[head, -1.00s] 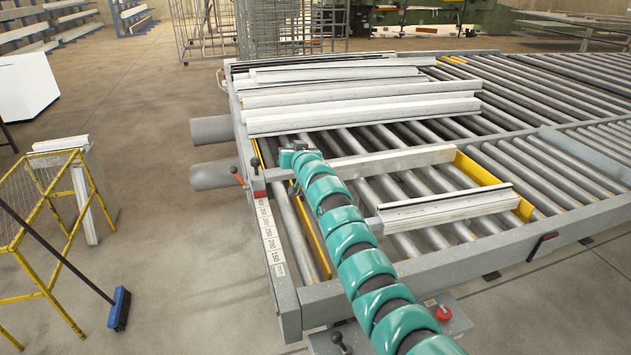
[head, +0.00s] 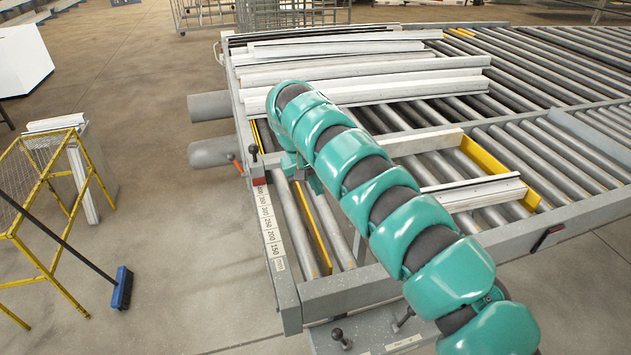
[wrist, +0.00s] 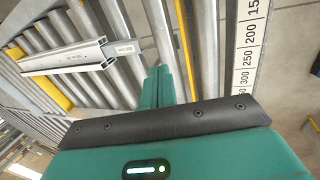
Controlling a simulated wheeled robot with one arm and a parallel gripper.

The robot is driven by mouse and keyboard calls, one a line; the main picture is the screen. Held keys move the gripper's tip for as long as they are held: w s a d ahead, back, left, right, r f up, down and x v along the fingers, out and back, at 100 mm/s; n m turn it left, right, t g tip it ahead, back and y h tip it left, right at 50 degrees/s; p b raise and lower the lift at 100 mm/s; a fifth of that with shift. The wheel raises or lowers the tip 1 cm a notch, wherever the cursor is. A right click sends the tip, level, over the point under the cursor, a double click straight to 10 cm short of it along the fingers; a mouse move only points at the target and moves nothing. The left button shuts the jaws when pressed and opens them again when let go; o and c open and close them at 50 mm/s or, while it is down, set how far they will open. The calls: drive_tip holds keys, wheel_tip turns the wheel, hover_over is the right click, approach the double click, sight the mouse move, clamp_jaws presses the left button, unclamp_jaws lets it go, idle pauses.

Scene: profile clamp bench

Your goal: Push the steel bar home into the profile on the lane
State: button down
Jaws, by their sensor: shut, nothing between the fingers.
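The pale profile (head: 475,193) lies across the lane rollers in the head view, with its left end behind my arm. In the wrist view the profile (wrist: 65,60) lies at the left, its open hollow end facing right. The steel bar (wrist: 126,48), a short grey piece with a small label, sticks out of that end; how deep it sits inside is hidden. My gripper (wrist: 159,76) is shut and empty, its fingertips a little to the right of the bar's free end and seemingly apart from it. In the head view my arm mostly hides my gripper.
A yellow stop strip (head: 483,172) stands beyond the profile, and a pale flat rail (head: 425,142) lies behind it. A numbered scale (head: 270,230) runs along the lane's left frame. Several long white profiles (head: 370,75) lie at the back. Open rollers lie around the gripper.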

drive_tip(key=b+x, duration=0.2)
drive_tip(key=x, duration=0.6)
drive_tip(key=shift+w+d+f, duration=0.1)
idle(1.9)
drive_tip(key=shift+w+d+b, duration=0.65)
drive_tip(key=shift+w+d, duration=0.05)
drive_tip(key=shift+d, duration=0.2)
drive_tip(key=shift+f, duration=0.1)
drive_tip(key=shift+b+x, duration=1.35)
drive_tip(key=shift+x, duration=0.9)
drive_tip(key=shift+d, duration=0.1)
